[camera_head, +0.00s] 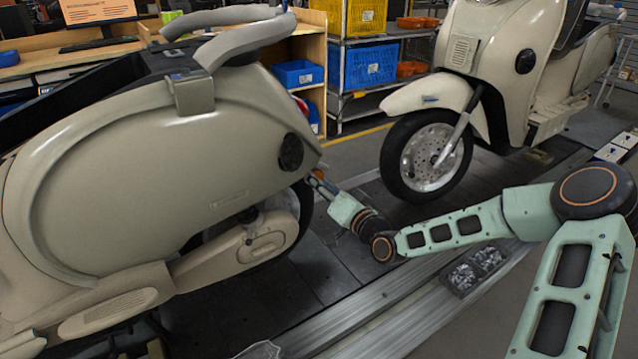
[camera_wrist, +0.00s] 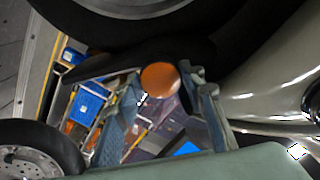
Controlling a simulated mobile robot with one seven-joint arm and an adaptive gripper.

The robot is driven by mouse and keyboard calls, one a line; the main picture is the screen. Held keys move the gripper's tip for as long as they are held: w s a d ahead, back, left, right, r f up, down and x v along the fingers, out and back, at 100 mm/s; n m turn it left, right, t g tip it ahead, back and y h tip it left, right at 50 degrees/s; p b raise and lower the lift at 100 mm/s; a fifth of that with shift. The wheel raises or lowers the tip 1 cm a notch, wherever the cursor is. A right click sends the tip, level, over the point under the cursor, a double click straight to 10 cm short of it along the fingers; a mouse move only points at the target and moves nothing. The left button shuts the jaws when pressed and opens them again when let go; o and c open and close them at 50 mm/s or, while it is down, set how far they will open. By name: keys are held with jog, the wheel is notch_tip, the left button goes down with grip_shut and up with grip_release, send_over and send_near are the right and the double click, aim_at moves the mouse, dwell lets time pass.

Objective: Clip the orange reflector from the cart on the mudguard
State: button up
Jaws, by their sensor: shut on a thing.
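In the wrist view the round orange reflector (camera_wrist: 159,78) sits between the tips of my gripper (camera_wrist: 163,88), which is shut on it. The black mudguard (camera_wrist: 115,62) is right beyond the reflector, below the dark rear tyre (camera_wrist: 95,35). I cannot tell whether the reflector touches the mudguard. In the head view my gripper (camera_head: 319,181) is at the tail of the near beige scooter (camera_head: 150,170), close to its rear wheel (camera_head: 303,205). The reflector and mudguard cannot be made out there. The cart cannot be identified.
The beige body (camera_wrist: 270,75) is close on the right in the wrist view. A second scooter's front wheel (camera_head: 426,156) stands behind my arm on the slat conveyor (camera_head: 340,240). A shelf with blue bins (camera_head: 368,66) is at the back.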

jog(key=o, duration=1)
